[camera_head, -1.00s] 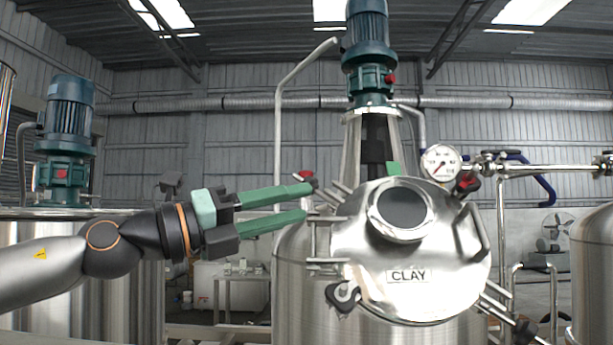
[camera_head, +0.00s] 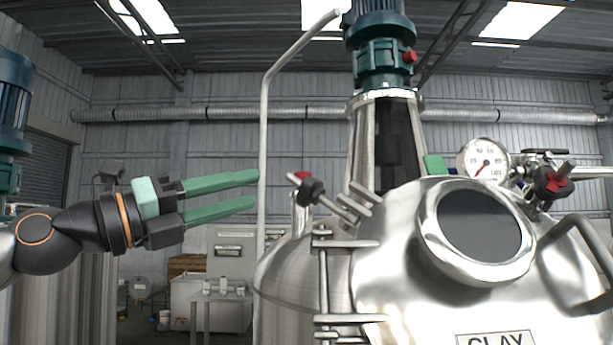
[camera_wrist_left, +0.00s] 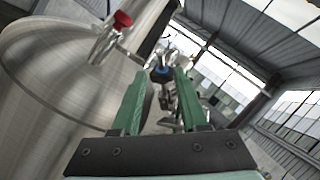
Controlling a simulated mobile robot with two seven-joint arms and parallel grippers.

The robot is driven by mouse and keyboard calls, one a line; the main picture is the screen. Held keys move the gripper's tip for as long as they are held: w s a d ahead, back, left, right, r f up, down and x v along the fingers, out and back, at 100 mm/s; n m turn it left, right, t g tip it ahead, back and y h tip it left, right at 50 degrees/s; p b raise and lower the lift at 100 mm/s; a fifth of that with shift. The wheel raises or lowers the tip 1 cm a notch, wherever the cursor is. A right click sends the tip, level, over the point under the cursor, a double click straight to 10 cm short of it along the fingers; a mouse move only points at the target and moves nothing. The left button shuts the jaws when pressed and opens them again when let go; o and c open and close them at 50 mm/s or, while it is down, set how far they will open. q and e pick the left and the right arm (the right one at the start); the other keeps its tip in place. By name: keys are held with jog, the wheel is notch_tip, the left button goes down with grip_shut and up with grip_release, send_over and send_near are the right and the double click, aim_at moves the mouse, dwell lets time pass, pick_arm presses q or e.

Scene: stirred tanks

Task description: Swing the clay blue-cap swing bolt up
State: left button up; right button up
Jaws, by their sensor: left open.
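The clay tank's lid (camera_head: 400,270) is at right in the head view, its CLAY label (camera_head: 495,339) cut by the lower edge. A swing bolt with a dark knob (camera_head: 312,191) leans up and left from the lid's upper left rim. In the left wrist view a blue cap (camera_wrist_left: 161,73) on a dark knob shows beyond and between the fingers; it appears to be this bolt's end. My left gripper (camera_head: 257,190), with green fingers, is open and empty, left of the knob and apart from it. It also shows in the left wrist view (camera_wrist_left: 160,88). My right gripper is not visible.
A red-topped fitting (camera_head: 302,177) stands just behind the knob; it likely shows in the left wrist view (camera_wrist_left: 122,19). Hinge bars (camera_head: 322,285) line the lid's left side. A pressure gauge (camera_head: 484,161), motor (camera_head: 381,60) and vertical pipe (camera_head: 264,150) are near.

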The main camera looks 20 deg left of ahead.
aim_at(289, 179)
pick_arm(q)
jog(key=p+x, duration=0.4)
jog(key=x, duration=0.6)
jog(key=shift+w+d+r, duration=0.15)
jog(key=shift+d+r, duration=0.1)
jog(key=shift+d, duration=0.05)
jog(key=shift+w+d+r, duration=0.1)
jog(key=shift+w+d, duration=0.25)
jog(key=shift+w, duration=0.05)
jog(key=shift+c, duration=0.4)
grip_shut()
